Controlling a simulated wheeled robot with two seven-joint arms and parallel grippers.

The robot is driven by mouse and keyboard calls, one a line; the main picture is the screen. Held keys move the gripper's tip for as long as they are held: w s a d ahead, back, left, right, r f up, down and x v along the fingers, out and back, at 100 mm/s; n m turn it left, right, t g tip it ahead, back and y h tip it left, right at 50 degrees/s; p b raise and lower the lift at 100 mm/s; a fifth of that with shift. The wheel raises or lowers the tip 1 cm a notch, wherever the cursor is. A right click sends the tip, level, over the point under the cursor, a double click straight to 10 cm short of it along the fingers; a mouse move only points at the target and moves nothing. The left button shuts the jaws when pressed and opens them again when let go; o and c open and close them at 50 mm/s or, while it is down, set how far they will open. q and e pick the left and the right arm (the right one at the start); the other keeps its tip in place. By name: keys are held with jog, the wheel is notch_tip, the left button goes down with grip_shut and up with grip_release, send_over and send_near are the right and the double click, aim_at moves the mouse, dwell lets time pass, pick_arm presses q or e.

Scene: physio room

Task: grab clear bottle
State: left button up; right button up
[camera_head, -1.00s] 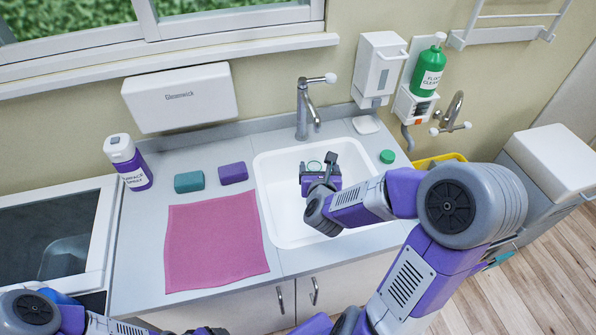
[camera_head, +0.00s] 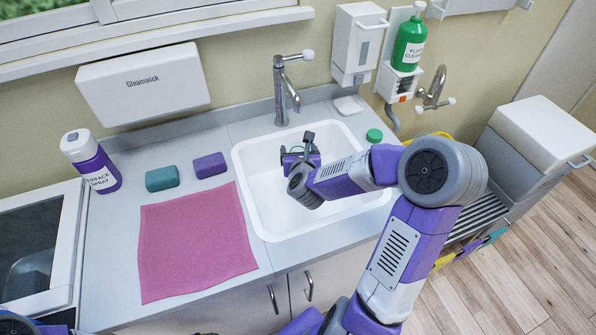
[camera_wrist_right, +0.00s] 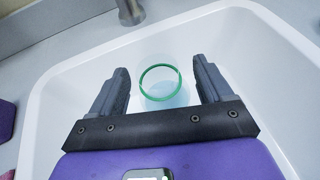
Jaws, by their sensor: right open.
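The clear bottle (camera_wrist_right: 166,98) stands in the white sink (camera_head: 252,195), seen from above in the right wrist view. It has a green ring at its open top and a pale blue tint inside. My right gripper (camera_wrist_right: 161,75) is open, with one finger on each side of the bottle and gaps between. In the head view my right gripper (camera_head: 298,153) is over the sink and hides most of the bottle; only a bit of green rim shows there. My left gripper is not in view; only part of my left arm shows at the lower left corner.
A tap (camera_head: 283,85) rises behind the sink. A green cap (camera_head: 374,135) lies on the counter right of it. A pink cloth (camera_head: 190,245), teal sponge (camera_head: 162,179), purple sponge (camera_head: 210,165) and surface spray bottle (camera_head: 92,162) are to the left. A green floor cleaner bottle (camera_head: 409,43) sits on the wall.

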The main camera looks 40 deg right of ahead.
jog(key=shift+w+d+f, duration=0.2)
jog(key=shift+w+d, duration=0.05)
jog(key=shift+w, duration=0.25)
